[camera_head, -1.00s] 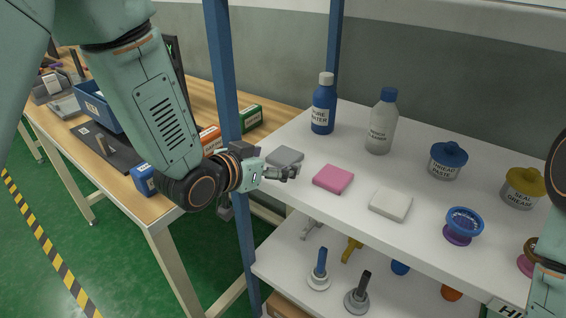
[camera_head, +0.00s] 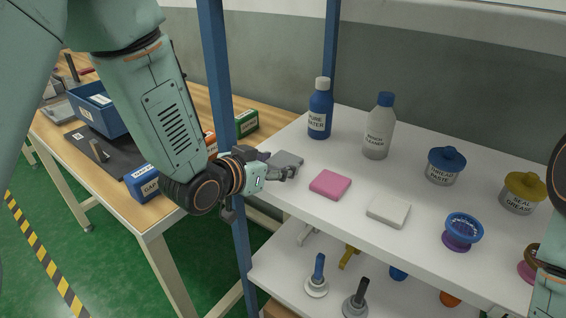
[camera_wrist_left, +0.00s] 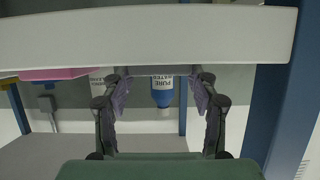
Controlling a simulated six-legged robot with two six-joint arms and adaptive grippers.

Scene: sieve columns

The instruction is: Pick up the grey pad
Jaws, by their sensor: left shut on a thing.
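The grey pad (camera_head: 287,159) is a flat rounded square at the left end of the upper white shelf. My left gripper (camera_head: 285,173) is at its near edge and hides part of it. In the left wrist view, the fingers (camera_wrist_left: 161,89) stand apart on either side of a thin grey strip, the pad's edge (camera_wrist_left: 160,70). The gripper is shut on the pad. The pad looks level and at shelf height; I cannot tell whether it is clear of the surface. Only part of my right arm shows at the right edge; its fingers are out of view.
A pink pad (camera_head: 330,184) and a white pad (camera_head: 388,210) lie to the right. A blue bottle (camera_head: 320,110) and a grey bottle (camera_head: 379,128) stand behind. A blue post (camera_head: 222,90) rises close to my left wrist. Jars stand further right.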

